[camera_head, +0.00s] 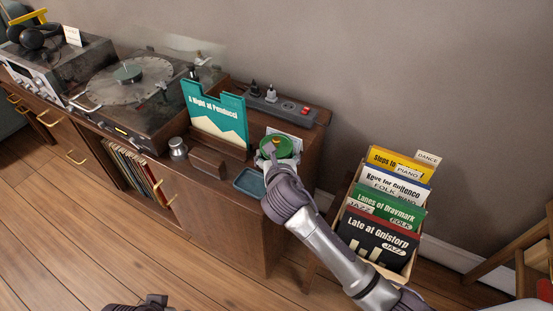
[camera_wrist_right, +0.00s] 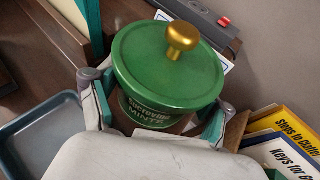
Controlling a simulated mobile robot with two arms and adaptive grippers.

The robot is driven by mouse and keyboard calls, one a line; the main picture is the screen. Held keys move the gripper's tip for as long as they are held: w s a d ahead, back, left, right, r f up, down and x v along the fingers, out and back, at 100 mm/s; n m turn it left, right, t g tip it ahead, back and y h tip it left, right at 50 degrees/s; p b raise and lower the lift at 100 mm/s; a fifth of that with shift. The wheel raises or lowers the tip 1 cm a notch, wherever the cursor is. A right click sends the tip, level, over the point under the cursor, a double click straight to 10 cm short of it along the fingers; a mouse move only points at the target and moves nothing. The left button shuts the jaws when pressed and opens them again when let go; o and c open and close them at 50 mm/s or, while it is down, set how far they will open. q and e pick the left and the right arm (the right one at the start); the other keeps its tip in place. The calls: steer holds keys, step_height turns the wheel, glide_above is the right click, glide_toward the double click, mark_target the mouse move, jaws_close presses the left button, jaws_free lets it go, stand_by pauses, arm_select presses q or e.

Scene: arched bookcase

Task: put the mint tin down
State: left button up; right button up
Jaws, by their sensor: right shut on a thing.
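The mint tin (camera_head: 278,146) is green and round with a gold knob on its lid. It is upright at the right end of the wooden cabinet (camera_head: 237,223). My right gripper (camera_head: 274,160) is shut around it. In the right wrist view, the tin (camera_wrist_right: 166,62) sits between the two fingers (camera_wrist_right: 155,105), its label partly showing. Its base is hidden, so I cannot tell whether it touches the cabinet top. A dark part of my left gripper (camera_head: 150,302) shows at the bottom edge of the head view; its fingers are not clear.
A blue tray (camera_head: 250,182) lies left of the tin, also in the wrist view (camera_wrist_right: 38,130). A teal record sleeve (camera_head: 216,117) and a power strip (camera_head: 283,104) stand behind. A record crate (camera_head: 395,271) is at right. A turntable (camera_head: 130,84) is at left.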

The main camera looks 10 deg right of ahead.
steer(key=shift+f, duration=0.3)
steer(key=shift+f, duration=0.1)
steer(key=o, duration=1.1)
steer(key=shift+o, duration=0.2)
